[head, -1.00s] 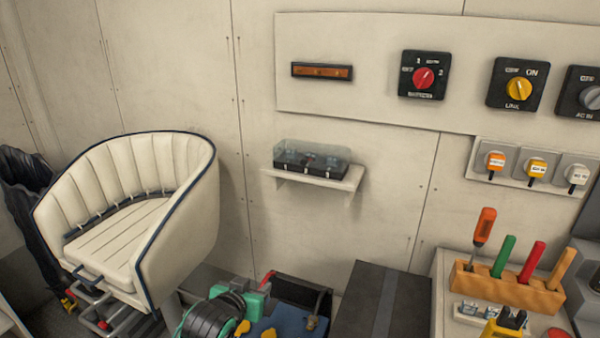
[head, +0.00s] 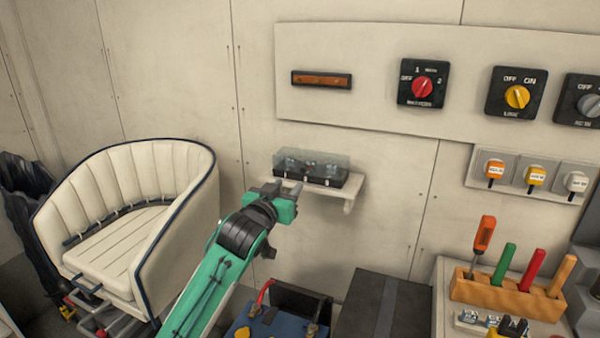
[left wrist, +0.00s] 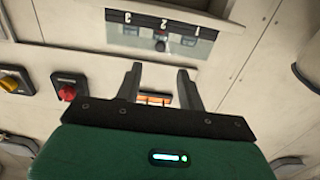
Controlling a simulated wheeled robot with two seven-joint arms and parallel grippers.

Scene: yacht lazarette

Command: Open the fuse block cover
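The fuse block (head: 311,179) has a black base and a clear cover (head: 312,161), which sits down over it. It stands on a small white wall shelf (head: 347,188). My left gripper (head: 284,188) is at the front left of the shelf, just below and left of the block. I cannot tell whether it touches the shelf. In the left wrist view its two dark fingers (left wrist: 160,84) stand apart with nothing held between them. My right gripper is not in view.
A brown bar (head: 321,79) and rotary switches with red (head: 423,88), yellow (head: 517,97) and grey knobs are on the panel above. A cream seat (head: 130,230) stands left. A blue battery (head: 270,328), a dark box (head: 385,308) and a tool rack (head: 505,295) are below.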

